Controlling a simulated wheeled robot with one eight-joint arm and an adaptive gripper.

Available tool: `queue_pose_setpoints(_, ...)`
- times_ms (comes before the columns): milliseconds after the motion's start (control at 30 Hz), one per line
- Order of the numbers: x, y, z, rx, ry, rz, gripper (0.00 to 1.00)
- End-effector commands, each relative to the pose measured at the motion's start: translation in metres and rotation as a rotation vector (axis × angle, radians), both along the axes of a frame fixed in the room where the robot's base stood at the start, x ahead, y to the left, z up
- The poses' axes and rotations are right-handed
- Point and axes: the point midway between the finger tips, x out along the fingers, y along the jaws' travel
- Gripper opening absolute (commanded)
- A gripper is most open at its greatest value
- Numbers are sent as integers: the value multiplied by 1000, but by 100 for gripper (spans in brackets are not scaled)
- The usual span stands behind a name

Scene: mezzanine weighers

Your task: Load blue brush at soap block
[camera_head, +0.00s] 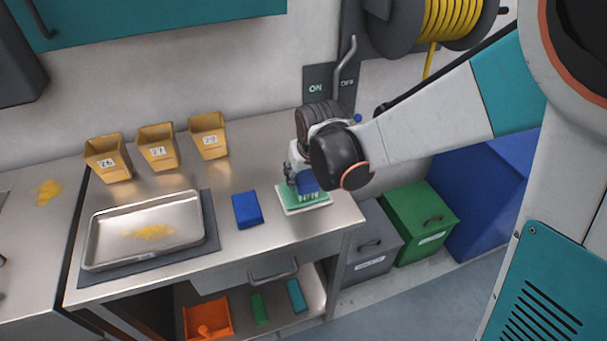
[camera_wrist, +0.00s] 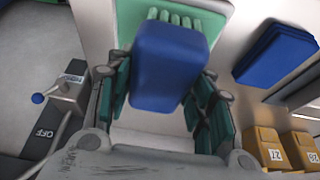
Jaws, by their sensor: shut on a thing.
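My gripper (camera_head: 300,180) is shut on the blue brush (camera_wrist: 168,65), whose rounded blue body sits between the two teal-padded fingers. The brush (camera_head: 308,184) also shows in the head view, partly hidden by my wrist. It is at the green soap block (camera_head: 296,202), which lies in a pale, flat dish near the worktop's right end. In the wrist view the soap block (camera_wrist: 215,14) shows past the brush, with pale green ridges beside it. I cannot tell whether the brush touches the soap.
A flat blue stack (camera_head: 247,210) lies left of the dish. A steel tray (camera_head: 105,252) with yellow crumbs sits farther left on a dark mat. Yellow bins (camera_head: 158,150) line the wall side. An ON/OFF lever (camera_head: 347,60) stands on the wall behind my gripper.

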Motion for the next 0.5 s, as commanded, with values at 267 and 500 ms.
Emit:
queue_pose_setpoints(267,0,0,23,0,-1,0,29)
queue_pose_setpoints(500,0,0,41,0,-1,0,29)
